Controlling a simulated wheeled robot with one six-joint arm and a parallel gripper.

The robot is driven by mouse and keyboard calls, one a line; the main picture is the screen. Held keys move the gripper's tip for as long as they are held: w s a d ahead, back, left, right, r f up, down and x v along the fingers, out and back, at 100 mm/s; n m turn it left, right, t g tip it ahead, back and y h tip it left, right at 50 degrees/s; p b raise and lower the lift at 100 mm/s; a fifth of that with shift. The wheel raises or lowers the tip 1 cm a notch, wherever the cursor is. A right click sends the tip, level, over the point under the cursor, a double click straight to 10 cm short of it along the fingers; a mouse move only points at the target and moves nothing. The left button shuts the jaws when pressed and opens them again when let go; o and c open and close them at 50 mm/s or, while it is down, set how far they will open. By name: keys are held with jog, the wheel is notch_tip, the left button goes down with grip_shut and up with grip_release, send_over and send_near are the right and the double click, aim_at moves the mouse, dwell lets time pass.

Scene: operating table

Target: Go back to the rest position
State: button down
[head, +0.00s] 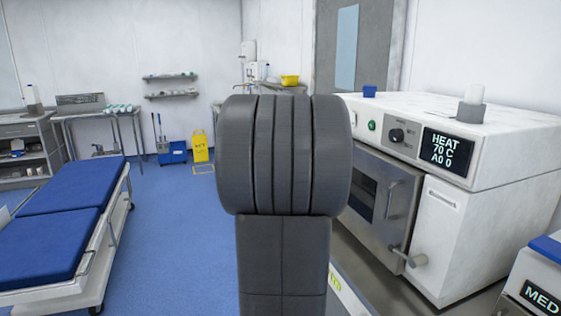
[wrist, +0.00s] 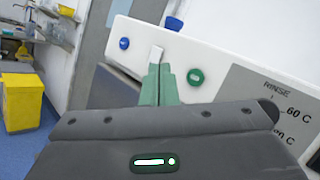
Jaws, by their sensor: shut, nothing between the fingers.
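My gripper (wrist: 158,75) shows in the wrist view as two green fingers, closed together and empty. It is in front of the white machine's control panel (wrist: 215,65), with a blue button (wrist: 124,43) to its left and a green button (wrist: 196,77) to its right. I cannot tell whether the fingers touch the panel. In the head view my grey arm stands upright in the middle and the gripper is not visible.
The white machine (head: 520,115) with a HEAT display is close on the right, its door handle (head: 410,258) sticking out. A blue-padded operating table (head: 60,215) is at the left. A yellow wet-floor sign (head: 200,147) stands behind. Blue floor (head: 175,235) is clear between.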

jog(key=d+b, duration=0.1)
jog(key=w+d+b, duration=0.1)
jog(key=d+b, duration=0.1)
jog(key=shift+w+d+f, duration=0.15)
jog(key=shift+d+f, duration=0.1)
jog(key=shift+d, duration=0.15)
jog(key=shift+b, duration=0.45)
jog(key=shift+b, duration=0.4)
